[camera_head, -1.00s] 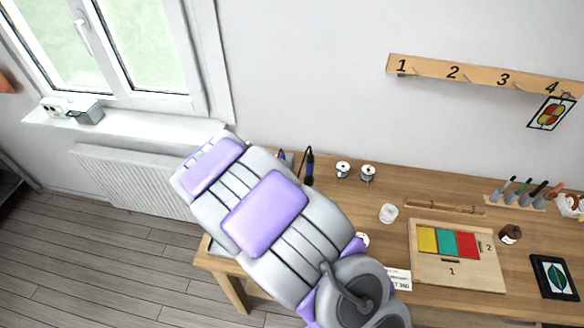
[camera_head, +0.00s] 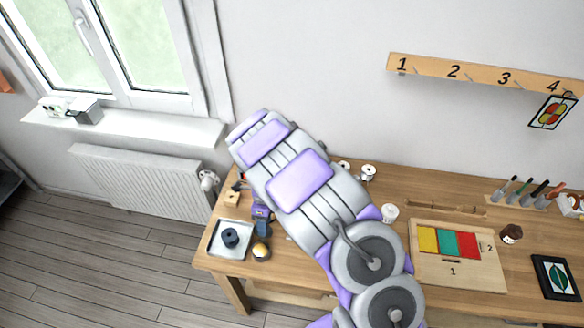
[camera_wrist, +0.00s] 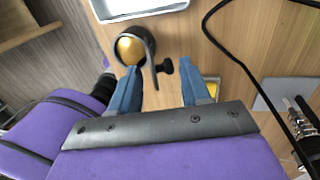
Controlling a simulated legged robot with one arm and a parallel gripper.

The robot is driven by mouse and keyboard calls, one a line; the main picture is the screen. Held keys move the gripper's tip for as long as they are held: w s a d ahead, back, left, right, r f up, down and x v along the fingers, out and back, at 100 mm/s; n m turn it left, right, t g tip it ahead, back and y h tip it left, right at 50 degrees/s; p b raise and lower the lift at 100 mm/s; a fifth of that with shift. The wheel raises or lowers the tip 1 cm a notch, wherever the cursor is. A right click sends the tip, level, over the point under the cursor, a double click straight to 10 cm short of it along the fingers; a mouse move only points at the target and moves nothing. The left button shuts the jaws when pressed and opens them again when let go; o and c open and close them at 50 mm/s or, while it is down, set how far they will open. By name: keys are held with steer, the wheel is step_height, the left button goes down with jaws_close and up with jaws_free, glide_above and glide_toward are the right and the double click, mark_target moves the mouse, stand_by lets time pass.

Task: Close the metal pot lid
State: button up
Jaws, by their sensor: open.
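The small metal pot (camera_head: 261,250) stands near the table's left front corner, with gold-coloured contents showing. In the wrist view the pot (camera_wrist: 121,53) has a dark rim, and its lid (camera_wrist: 151,62) appears raised, seen nearly edge-on at the pot's right side. A dark knob (camera_wrist: 166,66) sticks out to the right of the lid. My gripper (camera_head: 262,229) points down towards the pot. In the wrist view my gripper (camera_wrist: 162,78) is open, its blue fingers apart, with the lid and knob lying between them in the picture. I cannot tell whether either finger touches them.
A light tray (camera_head: 216,252) with a black round object (camera_head: 231,234) lies left of the pot. A black cable (camera_wrist: 235,55) runs across the table in the wrist view. A wooden board (camera_head: 470,279) with coloured tiles lies right of my arm.

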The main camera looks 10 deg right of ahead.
steer(key=shift+w+d+f+g+y, duration=0.15)
steer(key=shift+w+f+g+y, duration=0.15)
steer(key=shift+w+g, duration=0.3)
steer(key=p+v, duration=0.1)
steer(key=v, duration=1.7)
steer(key=s+d+r+n+b, duration=0.1)
steer(key=s+d+r+n, duration=0.2)
steer(key=s+d+r, duration=0.2)
steer(key=shift+d+r+n+t+h, duration=0.3)
steer(key=shift+d+h, duration=0.1)
steer(key=shift+d, duration=0.4)
steer(key=shift+w, duration=0.1)
